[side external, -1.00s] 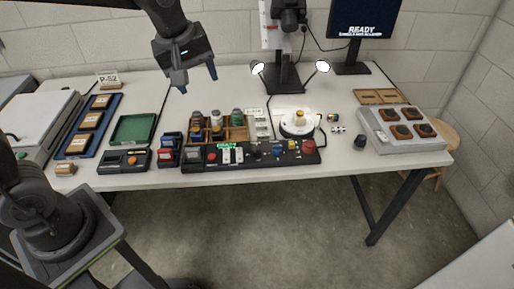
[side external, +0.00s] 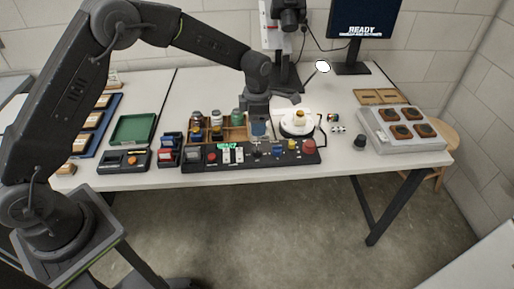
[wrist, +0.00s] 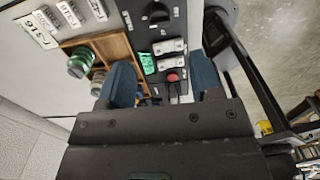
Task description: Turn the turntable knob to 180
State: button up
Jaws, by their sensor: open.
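The black control panel (side external: 205,160) lies along the table's front edge. It carries a green display, white switches, a red button, dark knobs and coloured controls. My gripper (side external: 258,132) is open and empty above the panel's middle, in front of the wooden rack. In the wrist view my gripper (wrist: 163,82) has its two blue fingers apart, with the panel between and beyond them. A round dark knob (wrist: 157,14) shows at the top of that view, beyond the fingertips and not touched. I cannot read its setting.
The wooden rack (side external: 236,133) with jars stands close behind the panel. A green tray (side external: 133,129) and small devices are to the left. A grey box (side external: 402,143) with brown pieces is at the right. A lamp and a monitor (side external: 362,22) stand behind.

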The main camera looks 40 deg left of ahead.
aim_at(257, 147)
notch_tip(257, 147, down, 11)
jog(key=shift+r, duration=0.15)
jog(key=shift+c, duration=0.3)
jog(key=c, duration=0.9)
jog(key=shift+o, duration=0.2)
